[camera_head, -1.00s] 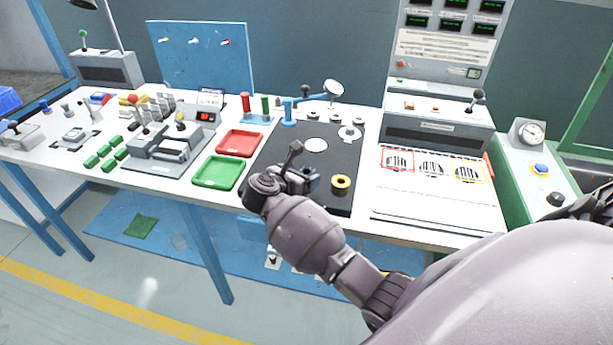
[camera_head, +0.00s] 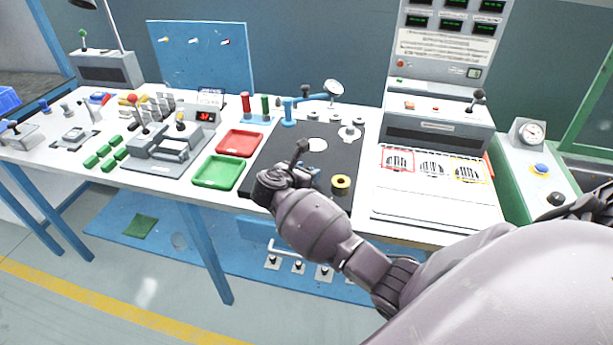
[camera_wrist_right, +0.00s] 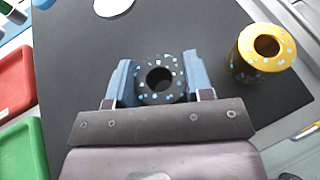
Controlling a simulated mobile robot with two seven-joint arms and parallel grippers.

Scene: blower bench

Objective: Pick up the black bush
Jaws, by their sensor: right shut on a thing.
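The black bush (camera_wrist_right: 160,82) is a short dark cylinder with a central hole and pale blue specks. In the right wrist view it sits between the two blue fingers of my right gripper (camera_wrist_right: 155,84), which is shut on it. Whether it touches the black mat (camera_wrist_right: 205,35) below cannot be told. In the head view my right gripper (camera_head: 303,178) is over the front part of the mat, and my wrist hides most of the bush. My left gripper is not in view.
A yellow bush (camera_head: 341,182) stands on the mat close to the right of my gripper; it also shows in the right wrist view (camera_wrist_right: 262,52). A green tray (camera_head: 217,173) and a red tray (camera_head: 240,143) lie to the left. A grey console (camera_head: 437,131) stands at the right.

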